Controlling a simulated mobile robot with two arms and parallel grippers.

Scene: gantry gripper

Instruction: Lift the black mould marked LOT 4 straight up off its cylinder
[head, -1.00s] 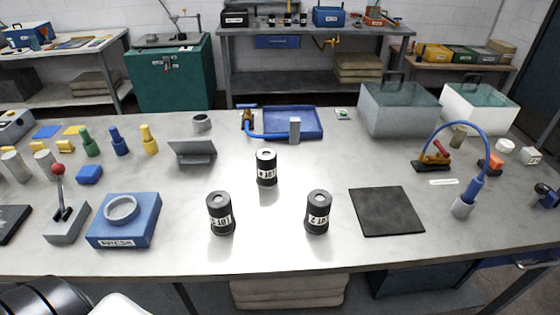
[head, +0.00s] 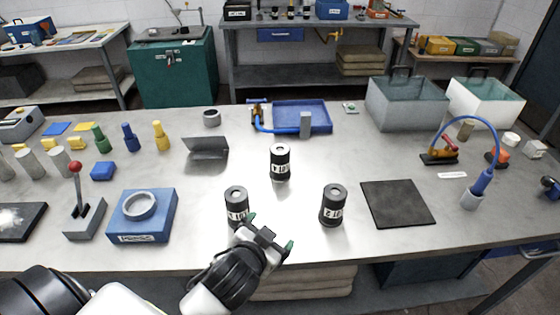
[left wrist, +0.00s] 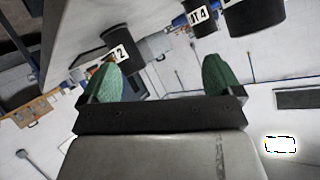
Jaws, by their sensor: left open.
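Three black moulds with white labels stand upright on the grey table. The back one (head: 280,162) appears to be the mould marked LOT 4; the left wrist view shows a 4 on the middle mould (left wrist: 199,17). The right one (head: 333,205) reads 2, also in the left wrist view (left wrist: 118,52). The front left mould (head: 236,207) has a label I cannot fully read. Grey round tops show on the moulds; the cylinder sides are hidden. My left gripper (head: 269,234) is open and empty, with green fingertips, nearer the front edge than the LOT 4 mould. My right gripper is not in view.
A blue press block (head: 170,215) and a red-knobbed lever (head: 76,190) are on the left. A grey angled plate (head: 206,147) and blue tray (head: 318,118) stand behind. A dark mat (head: 397,204) lies right. Bare table separates the front two moulds.

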